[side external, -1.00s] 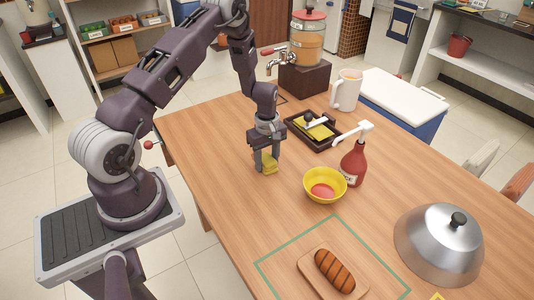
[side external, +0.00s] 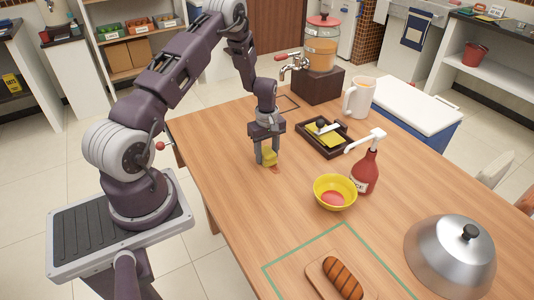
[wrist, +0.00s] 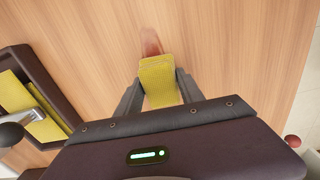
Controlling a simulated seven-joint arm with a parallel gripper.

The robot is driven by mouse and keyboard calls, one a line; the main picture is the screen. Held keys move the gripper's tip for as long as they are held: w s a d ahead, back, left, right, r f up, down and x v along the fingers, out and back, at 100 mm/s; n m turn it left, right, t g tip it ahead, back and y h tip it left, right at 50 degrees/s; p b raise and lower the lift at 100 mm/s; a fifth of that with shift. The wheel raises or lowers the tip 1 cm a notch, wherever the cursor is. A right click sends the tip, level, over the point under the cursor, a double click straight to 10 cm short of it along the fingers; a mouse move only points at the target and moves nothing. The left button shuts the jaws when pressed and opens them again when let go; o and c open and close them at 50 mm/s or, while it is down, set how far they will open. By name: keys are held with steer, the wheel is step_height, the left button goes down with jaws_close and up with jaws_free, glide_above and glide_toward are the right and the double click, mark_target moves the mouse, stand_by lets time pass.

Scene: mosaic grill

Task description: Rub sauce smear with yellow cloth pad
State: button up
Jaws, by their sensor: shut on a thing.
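My gripper (side external: 267,160) is shut on the yellow cloth pad (side external: 269,157), near the table's left edge. In the wrist view the pad (wrist: 159,82) sits between both fingers. The sauce smear (side external: 275,170) is a reddish patch on the wood just beside the pad. In the wrist view the smear (wrist: 151,42) shows beyond the pad's far edge; part of it may be hidden under the pad. Whether the pad touches the table is hard to tell.
A dark tray (side external: 341,149) with a yellow sheet stands right of my gripper. A yellow bowl (side external: 322,195), a red sauce bottle (side external: 367,172) and a white pitcher (side external: 358,97) stand further right. A metal dome (side external: 450,257) and a grilled item (side external: 343,278) are at the front.

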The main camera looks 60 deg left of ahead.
mark_target(278, 173)
steer(key=shift+d+r, duration=0.1)
steer(key=shift+d, duration=3.35)
step_height(278, 173, up, 8)
